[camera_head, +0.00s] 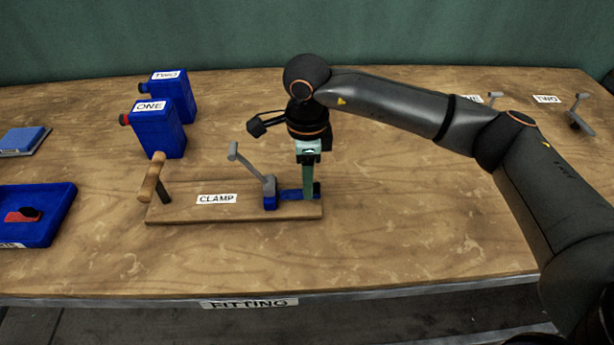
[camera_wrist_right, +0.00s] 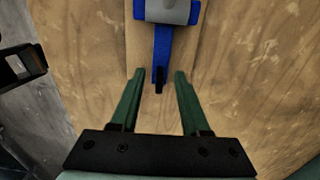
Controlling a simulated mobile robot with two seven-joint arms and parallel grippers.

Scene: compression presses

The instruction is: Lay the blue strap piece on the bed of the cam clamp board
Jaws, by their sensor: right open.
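The wooden cam clamp board (camera_head: 180,209) labelled CLAMP lies on the table, with a grey cam lever (camera_head: 252,168) raised at a slant over a blue mount (camera_head: 270,195). The blue strap piece (camera_head: 291,194) lies on the board's right part. In the right wrist view the strap (camera_wrist_right: 162,50) runs from the grey cam toward my gripper and ends in a black tip. My right gripper (camera_head: 312,190) points down at the board's right end. In its wrist view the green fingers (camera_wrist_right: 160,76) are open, one each side of the strap's end, with gaps. My left gripper is out of view.
A wooden handle (camera_head: 152,178) stands at the board's left end. Blue jugs ONE (camera_head: 160,137) and TWO (camera_head: 180,95) stand behind it. A blue tray (camera_head: 62,215) with a red and black piece is at left.

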